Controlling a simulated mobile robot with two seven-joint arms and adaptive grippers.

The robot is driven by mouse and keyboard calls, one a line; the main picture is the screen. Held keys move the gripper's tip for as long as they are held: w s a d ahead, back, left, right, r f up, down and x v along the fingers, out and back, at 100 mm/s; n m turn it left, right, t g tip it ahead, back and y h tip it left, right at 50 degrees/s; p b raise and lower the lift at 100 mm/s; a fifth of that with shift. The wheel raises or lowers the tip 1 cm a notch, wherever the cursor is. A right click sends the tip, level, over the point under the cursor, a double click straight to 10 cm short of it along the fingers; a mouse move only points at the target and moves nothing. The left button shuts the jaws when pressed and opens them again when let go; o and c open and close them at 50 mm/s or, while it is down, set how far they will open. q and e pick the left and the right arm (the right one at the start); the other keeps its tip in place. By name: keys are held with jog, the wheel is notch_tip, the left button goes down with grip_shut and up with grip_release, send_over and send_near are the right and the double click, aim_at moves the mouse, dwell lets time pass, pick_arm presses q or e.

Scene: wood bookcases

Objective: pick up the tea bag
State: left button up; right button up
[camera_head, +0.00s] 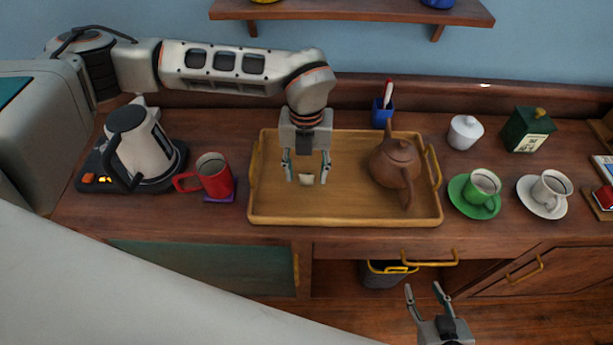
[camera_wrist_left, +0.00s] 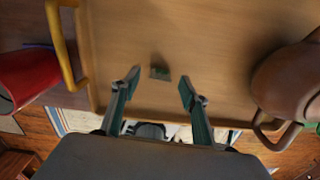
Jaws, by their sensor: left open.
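The tea bag (camera_head: 306,179) is a small pale piece lying on the wooden tray (camera_head: 270,205), left of the brown teapot (camera_head: 393,162). My right gripper (camera_head: 423,287) is open and empty, low in front of the counter.
Left of the tray are a red mug (camera_head: 215,178) and a kettle (camera_head: 140,145). Right of it are a white lidded jar (camera_head: 465,132), a green cup (camera_head: 483,187), a white cup (camera_head: 550,192) and a green box (camera_head: 526,130). A blue holder (camera_head: 381,113) stands behind the tray.

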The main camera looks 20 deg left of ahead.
pick_arm(q)
jog(key=shift+f, duration=1.1)
jog(key=c, duration=0.8)
